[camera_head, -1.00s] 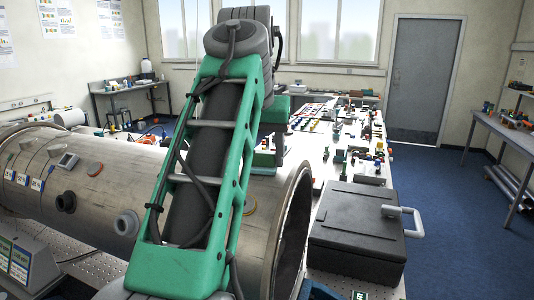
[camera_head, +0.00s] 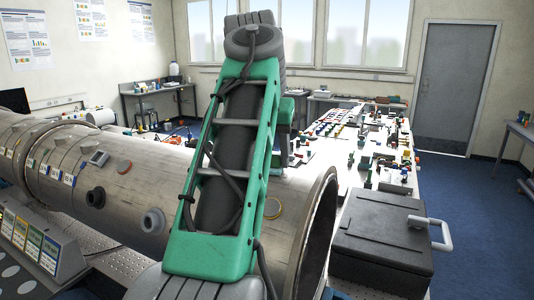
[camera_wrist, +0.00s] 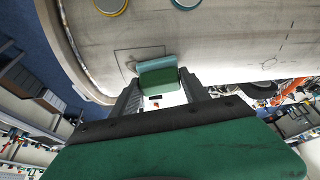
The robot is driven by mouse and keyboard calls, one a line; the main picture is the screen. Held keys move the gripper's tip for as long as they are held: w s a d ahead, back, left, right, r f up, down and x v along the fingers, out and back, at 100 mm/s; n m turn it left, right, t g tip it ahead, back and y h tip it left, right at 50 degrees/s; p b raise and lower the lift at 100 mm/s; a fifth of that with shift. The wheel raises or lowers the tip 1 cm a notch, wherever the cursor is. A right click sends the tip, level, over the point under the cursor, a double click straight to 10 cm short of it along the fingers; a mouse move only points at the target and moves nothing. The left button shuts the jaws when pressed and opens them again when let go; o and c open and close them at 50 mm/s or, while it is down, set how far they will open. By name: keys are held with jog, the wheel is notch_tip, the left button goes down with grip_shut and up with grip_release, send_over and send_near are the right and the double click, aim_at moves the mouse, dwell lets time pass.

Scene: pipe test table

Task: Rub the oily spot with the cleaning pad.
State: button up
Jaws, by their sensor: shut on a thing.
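My gripper (camera_wrist: 160,88) is shut on a teal-green block, the cleaning pad (camera_wrist: 157,74), in the wrist view. The pad is between the two dark fingers, with its far edge against or close to the grey metal pipe (camera_wrist: 225,40); I cannot tell if they touch. A thin dark outline is drawn on the pipe around the pad's far end.
A black case (camera_head: 385,230) with a pale handle stands right of the pipe's open end. A panel with coloured labels (camera_head: 38,240) is at the lower left. Many small parts (camera_head: 375,150) cover the table behind. Fittings (camera_head: 153,220) stick out of the pipe's side.

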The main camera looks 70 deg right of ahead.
jog(key=shift+s+a+f, duration=0.15)
jog(key=shift+s, duration=1.1)
jog(key=shift+s+a+r+p, duration=0.1)
jog(key=shift+s+p, duration=0.4)
jog(key=shift+s, duration=0.1)
jog(key=shift+s+a+r+p, duration=0.1)
jog(key=shift+s+p, duration=0.35)
jog(key=shift+s, duration=0.15)
jog(key=shift+s+f, duration=0.15)
jog(key=shift+s, duration=0.25)
notch_tip(320, 180, up, 6)
jog(key=p, duration=0.6)
